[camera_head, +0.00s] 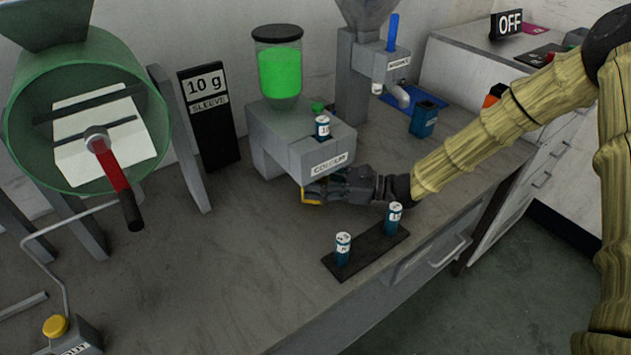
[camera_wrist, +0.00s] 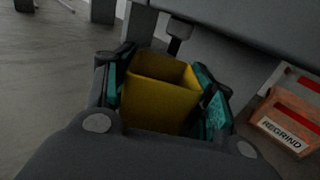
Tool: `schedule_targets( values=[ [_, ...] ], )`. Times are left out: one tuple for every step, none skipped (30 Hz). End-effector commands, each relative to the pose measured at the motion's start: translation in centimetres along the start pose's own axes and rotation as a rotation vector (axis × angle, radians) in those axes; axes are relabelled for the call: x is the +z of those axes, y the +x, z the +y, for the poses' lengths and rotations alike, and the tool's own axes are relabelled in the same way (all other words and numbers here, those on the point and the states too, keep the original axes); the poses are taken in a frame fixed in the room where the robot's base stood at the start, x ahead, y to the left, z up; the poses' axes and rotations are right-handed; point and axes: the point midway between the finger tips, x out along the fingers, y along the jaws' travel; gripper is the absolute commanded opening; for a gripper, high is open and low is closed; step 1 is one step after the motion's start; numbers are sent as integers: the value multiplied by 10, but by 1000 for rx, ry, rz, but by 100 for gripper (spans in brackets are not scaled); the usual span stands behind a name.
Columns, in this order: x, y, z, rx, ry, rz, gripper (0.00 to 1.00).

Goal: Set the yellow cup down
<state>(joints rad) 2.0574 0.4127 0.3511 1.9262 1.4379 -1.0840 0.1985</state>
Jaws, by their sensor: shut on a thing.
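The yellow cup (camera_wrist: 158,100) is an empty-looking square cup, held between the two teal-padded fingers of my gripper (camera_wrist: 165,92) in the wrist view. In the head view only a small part of the yellow cup (camera_head: 311,196) shows at the tip of my gripper (camera_head: 322,190). My gripper is shut on it, below the front of the grey dispenser labelled COLOUR (camera_head: 310,150). The cup's underside is hidden, so I cannot tell whether it touches the table.
A black holder (camera_head: 366,255) with two blue-and-white vials stands in front of my gripper. A green drum (camera_head: 85,110) with a red-handled crank is at left. An orange REGRIND box (camera_wrist: 286,125) is right of the cup in the wrist view.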

Motion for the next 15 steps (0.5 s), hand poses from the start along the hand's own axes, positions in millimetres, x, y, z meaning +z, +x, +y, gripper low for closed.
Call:
schedule_targets(
  values=[
    [-2, 0, 0, -1, 1, 0, 33],
    [-3, 0, 0, -1, 1, 0, 33],
    [-4, 0, 0, -1, 1, -1, 33],
    [-4, 0, 0, -1, 1, -1, 33],
    [-4, 0, 0, -1, 0, -1, 58],
    [-3, 0, 0, 0, 0, 0, 66],
    [-3, 0, 0, 0, 0, 0, 71],
    [-3, 0, 0, 0, 0, 0, 76],
    [-3, 0, 0, 0, 0, 0, 76],
    [-3, 0, 0, 0, 0, 0, 76],
    [-3, 0, 0, 0, 0, 0, 76],
    [-4, 0, 0, 0, 0, 0, 76],
    [-4, 0, 0, 0, 0, 0, 76],
    [-3, 0, 0, 0, 0, 0, 76],
    [-4, 0, 0, 0, 0, 0, 76]
  ],
)
